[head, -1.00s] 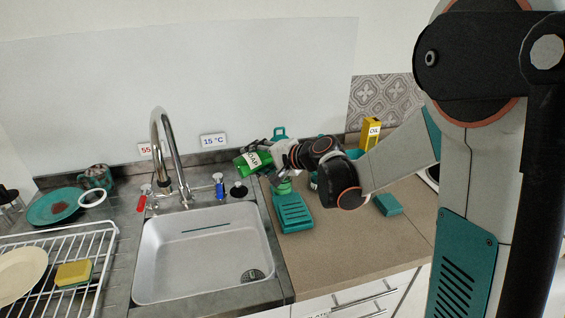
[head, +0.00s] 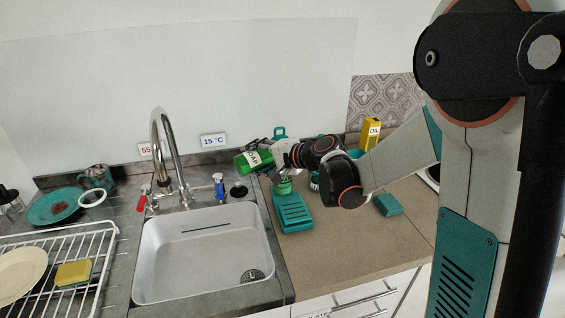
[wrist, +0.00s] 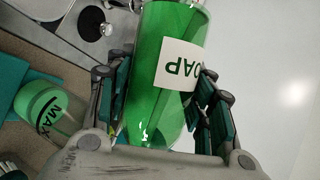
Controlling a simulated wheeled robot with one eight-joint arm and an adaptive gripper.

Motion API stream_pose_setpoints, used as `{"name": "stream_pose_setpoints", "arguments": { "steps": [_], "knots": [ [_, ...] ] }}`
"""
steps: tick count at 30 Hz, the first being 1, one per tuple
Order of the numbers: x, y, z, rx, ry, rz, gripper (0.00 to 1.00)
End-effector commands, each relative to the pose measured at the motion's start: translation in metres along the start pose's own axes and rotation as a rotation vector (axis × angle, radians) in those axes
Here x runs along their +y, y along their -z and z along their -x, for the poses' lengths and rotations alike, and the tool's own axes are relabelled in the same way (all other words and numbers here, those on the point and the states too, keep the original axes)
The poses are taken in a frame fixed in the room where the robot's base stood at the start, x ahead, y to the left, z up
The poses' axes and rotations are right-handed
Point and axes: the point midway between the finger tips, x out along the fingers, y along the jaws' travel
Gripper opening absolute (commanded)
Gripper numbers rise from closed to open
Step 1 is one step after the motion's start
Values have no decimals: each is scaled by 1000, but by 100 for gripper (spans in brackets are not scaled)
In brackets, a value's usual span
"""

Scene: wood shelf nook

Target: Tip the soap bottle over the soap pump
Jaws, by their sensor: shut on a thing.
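The green soap bottle (head: 243,164) with a white SOAP label is held in the air, tilted onto its side, with its left end slightly lower. My gripper (head: 277,151) is shut on it; in the wrist view the fingers (wrist: 160,100) press on both sides of the bottle (wrist: 150,65). The green soap pump (head: 284,186) stands on the counter below and slightly right of the bottle. No stream of soap is visible.
A teal ridged tray (head: 293,213) lies in front of the pump. The sink (head: 200,250) and tap (head: 165,150) are to the left. A yellow oil carton (head: 371,133) and a teal block (head: 388,204) are to the right. The front counter is clear.

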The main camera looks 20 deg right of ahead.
Motion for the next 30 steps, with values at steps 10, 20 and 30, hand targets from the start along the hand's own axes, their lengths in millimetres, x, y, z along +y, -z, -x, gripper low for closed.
{"name": "stream_pose_setpoints", "arguments": {
  "steps": [10,20,30],
  "knots": [
    [-1,0,0,-5,5,-12,15],
    [-2,0,1,-9,9,-22,15],
    [-3,0,1,-14,13,-32,15]
  ]
}}
